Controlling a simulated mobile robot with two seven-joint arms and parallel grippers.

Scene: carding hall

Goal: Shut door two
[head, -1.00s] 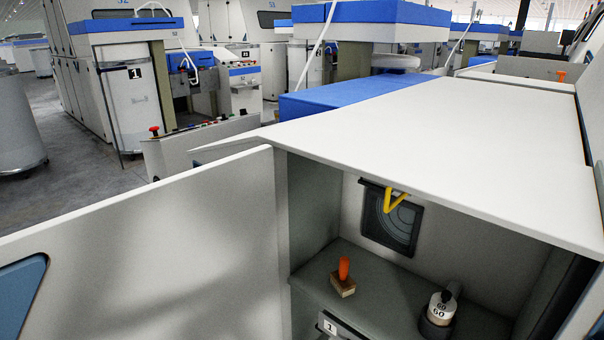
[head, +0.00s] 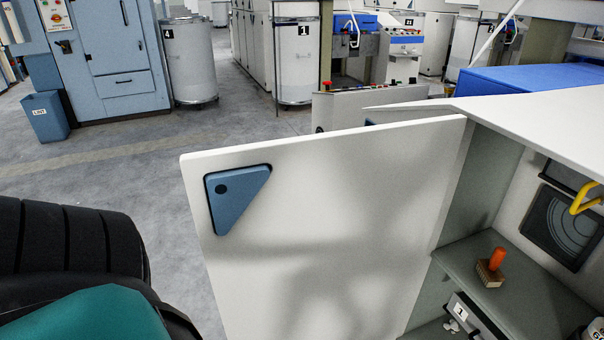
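A white door (head: 330,235) stands wide open on the left side of a white cabinet. Its hinge edge meets the cabinet wall, and it extends to the left. A blue triangular plate with a dark round spot (head: 237,200) sits near its free upper corner. I see no number on the door, so I cannot tell whether it is door two. The door's lower part runs out of the picture. Neither gripper is in view, and nothing visible touches the door.
The open cabinet holds a wooden block with an orange handle (head: 491,268) on its shelf (head: 520,275). A yellow hook (head: 588,200) hangs at the right. A black ribbed part and teal part fill the lower left. Grey floor (head: 120,190) lies open left of the door.

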